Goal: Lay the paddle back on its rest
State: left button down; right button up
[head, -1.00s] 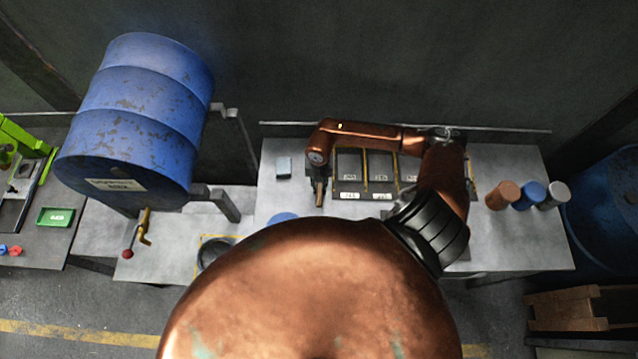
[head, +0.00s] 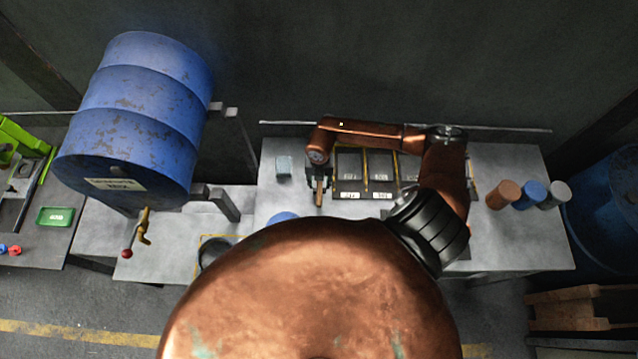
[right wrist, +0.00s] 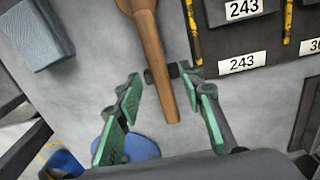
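The wooden paddle (right wrist: 155,62) lies at the top middle of the right wrist view, its narrow handle end pointing towards my right gripper. A small dark support (right wrist: 174,72), which looks like the rest, shows under the handle and on both sides of it. My right gripper (right wrist: 166,108) is open, with one green finger on each side of the handle and gaps between. In the head view my right gripper (head: 318,184) is over the bench, with the paddle (head: 319,195) showing as a short brown piece there. The paddle's far end is out of the wrist view. My left gripper is not in view.
Labelled dark trays (head: 362,172) are right of the paddle, and a blue-grey block (head: 284,167) is left of it. A blue round thing (right wrist: 135,146) lies nearby. Three cylinders (head: 530,195) stand at the right. A blue drum (head: 135,120) is at the left.

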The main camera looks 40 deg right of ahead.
notch_tip(320, 180, up, 11)
dwell(0.3)
jog(key=shift+a, duration=0.1)
